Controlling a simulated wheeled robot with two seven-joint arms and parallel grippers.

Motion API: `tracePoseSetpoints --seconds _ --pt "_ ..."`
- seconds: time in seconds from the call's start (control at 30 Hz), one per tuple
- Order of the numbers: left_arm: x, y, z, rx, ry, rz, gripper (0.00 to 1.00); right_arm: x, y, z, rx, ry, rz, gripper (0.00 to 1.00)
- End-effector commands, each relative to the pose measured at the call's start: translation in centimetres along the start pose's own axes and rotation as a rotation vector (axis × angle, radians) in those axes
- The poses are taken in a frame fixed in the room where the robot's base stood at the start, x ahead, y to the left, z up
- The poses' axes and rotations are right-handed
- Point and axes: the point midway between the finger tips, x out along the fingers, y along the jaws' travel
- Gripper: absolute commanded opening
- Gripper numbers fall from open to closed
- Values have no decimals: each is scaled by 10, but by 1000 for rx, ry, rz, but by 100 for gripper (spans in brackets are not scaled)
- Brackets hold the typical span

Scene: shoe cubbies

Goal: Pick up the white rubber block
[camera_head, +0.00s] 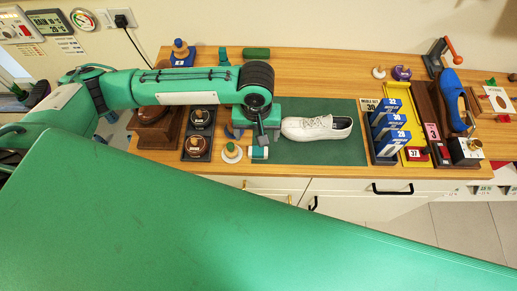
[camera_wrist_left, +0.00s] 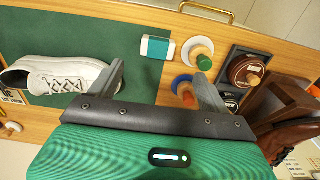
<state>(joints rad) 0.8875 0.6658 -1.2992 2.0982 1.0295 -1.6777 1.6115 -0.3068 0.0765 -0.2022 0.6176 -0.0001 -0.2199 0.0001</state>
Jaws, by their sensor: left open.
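The white rubber block (camera_head: 258,153) has a teal band and lies on the dark green mat (camera_head: 300,152), near its left front corner. In the left wrist view the block (camera_wrist_left: 157,47) is fully visible, beyond the fingertips and between their lines. My left gripper (camera_head: 262,137) is just behind the block in the head view, apart from it as far as I can tell. In the left wrist view the gripper (camera_wrist_left: 160,80) has its two fingers spread, with nothing between them. My right gripper is not in view.
A white shoe (camera_head: 317,128) lies on the mat right of the gripper. A round knobbed piece (camera_head: 232,152) stands left of the block, with a dark tray (camera_head: 198,135) farther left. Blue number blocks (camera_head: 390,127) stand at the right. The mat's front right part is clear.

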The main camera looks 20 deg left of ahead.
Motion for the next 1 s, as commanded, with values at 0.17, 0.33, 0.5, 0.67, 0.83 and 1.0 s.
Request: tracePoseSetpoints --seconds 0.17,0.33,0.5,0.67,0.83,1.0 --pt "28 0 0 1 -1 -1 80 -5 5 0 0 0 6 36" --pt "39 0 0 2 0 1 80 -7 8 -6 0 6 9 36" --pt "59 2 -1 1 -1 -1 80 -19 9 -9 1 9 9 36" --pt "82 3 -2 2 0 -1 80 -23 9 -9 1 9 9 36" --pt "90 3 -2 3 1 1 80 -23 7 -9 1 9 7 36" --pt "90 3 -2 3 1 1 76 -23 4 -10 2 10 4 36"
